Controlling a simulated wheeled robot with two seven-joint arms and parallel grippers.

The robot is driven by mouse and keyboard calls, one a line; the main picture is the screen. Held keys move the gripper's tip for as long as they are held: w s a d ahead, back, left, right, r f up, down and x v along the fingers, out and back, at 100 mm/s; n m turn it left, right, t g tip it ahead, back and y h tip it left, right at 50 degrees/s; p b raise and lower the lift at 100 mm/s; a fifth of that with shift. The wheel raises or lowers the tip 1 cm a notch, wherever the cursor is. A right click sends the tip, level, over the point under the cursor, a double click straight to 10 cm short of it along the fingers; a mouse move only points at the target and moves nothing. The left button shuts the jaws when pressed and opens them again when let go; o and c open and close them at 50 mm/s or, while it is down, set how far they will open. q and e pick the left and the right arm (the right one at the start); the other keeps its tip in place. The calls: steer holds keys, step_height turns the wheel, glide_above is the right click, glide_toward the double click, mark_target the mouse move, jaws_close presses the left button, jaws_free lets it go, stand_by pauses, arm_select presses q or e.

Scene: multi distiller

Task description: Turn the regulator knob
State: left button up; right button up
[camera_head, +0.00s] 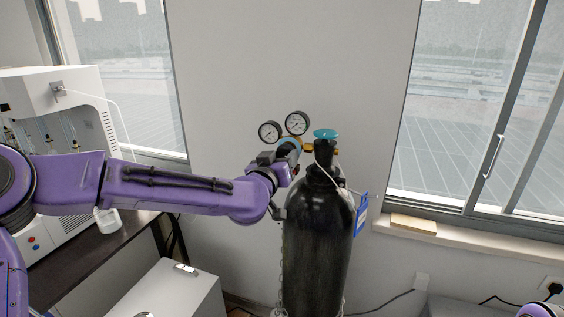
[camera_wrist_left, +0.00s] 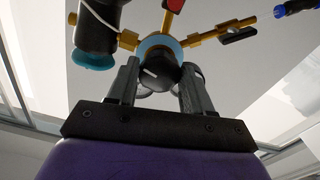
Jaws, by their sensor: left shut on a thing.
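The regulator knob (camera_wrist_left: 158,75) is black with a white mark and shows in the left wrist view, in front of a light blue ring on the brass regulator (camera_wrist_left: 195,40). My left gripper (camera_wrist_left: 160,82) has one finger on each side of the knob and is shut on it. In the head view my left gripper (camera_head: 283,160) is at the regulator, and the wrist hides most of the knob. Two round gauges (camera_head: 296,123) stand above it. The black gas cylinder (camera_head: 318,240) stands upright, with a teal valve handwheel (camera_head: 326,134) on top. My right gripper is not in view.
A white machine (camera_head: 85,110) stands on a dark table at the left. A white cabinet (camera_head: 170,290) is below my left arm. A blue tag (camera_head: 361,214) hangs at the cylinder's right side. The wall is close behind the cylinder, and windows flank it.

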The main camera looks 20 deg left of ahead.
arm_select(q)
steer(key=n+b, duration=1)
steer(key=n, duration=0.9)
steer(key=shift+d, duration=0.1)
steer(key=shift+n+b, duration=0.3)
steer(key=o, duration=1)
steer(key=shift+r, duration=0.1)
steer(key=shift+o, duration=0.2)
